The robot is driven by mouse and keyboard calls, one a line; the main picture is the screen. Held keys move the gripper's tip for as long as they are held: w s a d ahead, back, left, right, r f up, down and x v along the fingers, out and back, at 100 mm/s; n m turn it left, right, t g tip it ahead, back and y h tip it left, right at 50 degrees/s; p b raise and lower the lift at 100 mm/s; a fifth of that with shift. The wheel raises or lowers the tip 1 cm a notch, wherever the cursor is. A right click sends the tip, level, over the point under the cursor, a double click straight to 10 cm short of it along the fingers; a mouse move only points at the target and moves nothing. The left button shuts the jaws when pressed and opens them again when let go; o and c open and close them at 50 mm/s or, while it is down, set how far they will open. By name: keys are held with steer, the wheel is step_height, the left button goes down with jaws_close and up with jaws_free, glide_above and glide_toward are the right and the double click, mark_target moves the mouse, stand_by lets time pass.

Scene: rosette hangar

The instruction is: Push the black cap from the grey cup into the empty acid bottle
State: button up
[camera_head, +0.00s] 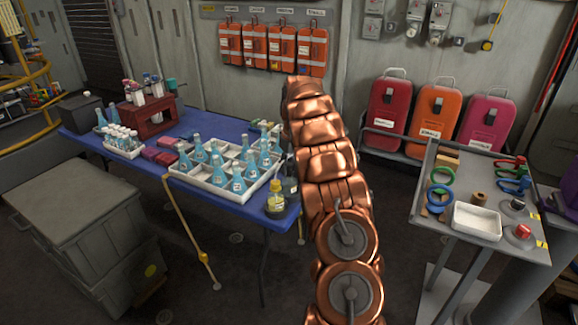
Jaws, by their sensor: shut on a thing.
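A small black piece (518,204), which looks like the black cap, sits on a round grey holder (512,212) at the right side of the grey cart; I cannot tell for sure that the holder is the grey cup. Blue-tinted bottles (237,186) stand in a white divided tray on the blue table; I cannot tell which bottle, if any, is the empty acid bottle. My copper arm rises through the middle of the view beside the table's right end. My gripper is hidden behind it, so its hold cannot be seen.
The blue table (240,207) also bears a yellow-capped bottle (276,204) near its front right corner and a dark red rack (150,115). Grey crates (75,220) stand front left.

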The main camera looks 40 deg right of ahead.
steer(key=shift+f, duration=0.15)
steer(key=shift+f+b, duration=0.3)
steer(key=shift+f, duration=0.05)
stand_by(0.3)
steer(key=o, duration=0.8)
steer(key=shift+o, duration=0.4)
steer(key=o, duration=0.4)
steer(key=shift+o, duration=0.2)
steer(key=shift+r, duration=0.1)
